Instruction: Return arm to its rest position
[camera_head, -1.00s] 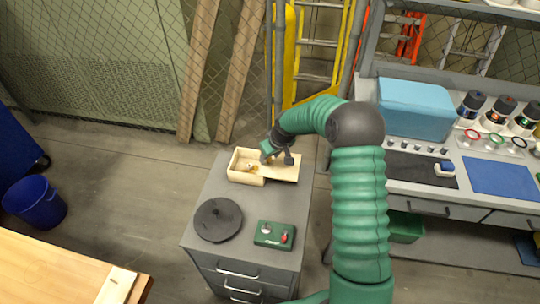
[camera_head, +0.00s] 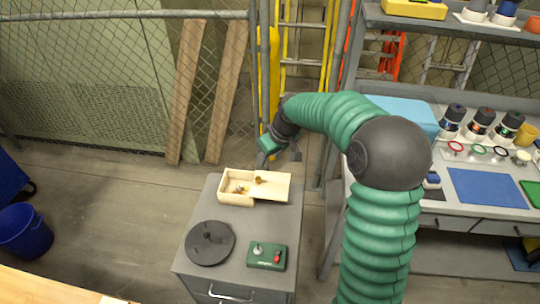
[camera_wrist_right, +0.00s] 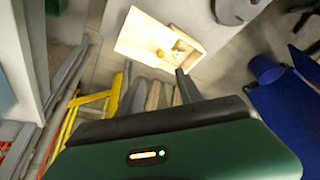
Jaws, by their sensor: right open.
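My right arm, green with dark joints, reaches in from the lower right of the head view and bends to the left. Its right gripper (camera_head: 279,158) is open and empty, above and behind the wooden box on the grey cabinet. The box also shows in the right wrist view (camera_wrist_right: 133,42), apart from the gripper, whose dark finger (camera_wrist_right: 187,86) shows. My left gripper is not in view.
The grey cabinet (camera_head: 206,268) also bears a black disc (camera_head: 210,243) and a green control box (camera_head: 266,256). A workbench with a blue mat (camera_head: 487,188) stands to the right. A mesh fence and wooden planks (camera_head: 187,90) stand behind. Open floor lies left of the cabinet.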

